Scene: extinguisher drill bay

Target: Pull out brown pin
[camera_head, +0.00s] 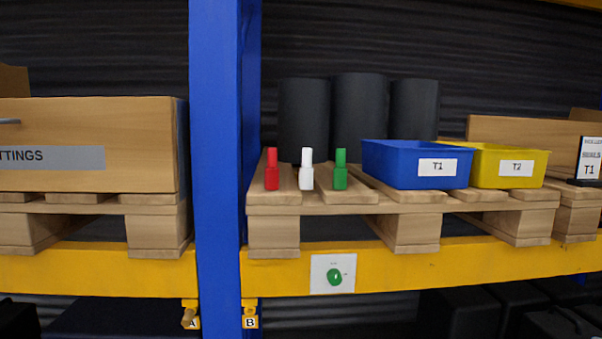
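A small brown pin (187,319) shows at the bottom of the view, in front of the blue rack post's lower left side. It is at a yellow bracket marked A (194,323), below the yellow beam. How deep it sits in the bracket is too small to tell. A second yellow bracket marked B (250,322) is just right of the post, with no brown pin visible on it. My gripper is not in view.
The blue post (216,170) stands beside both brackets. A wooden box (90,130) is left.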

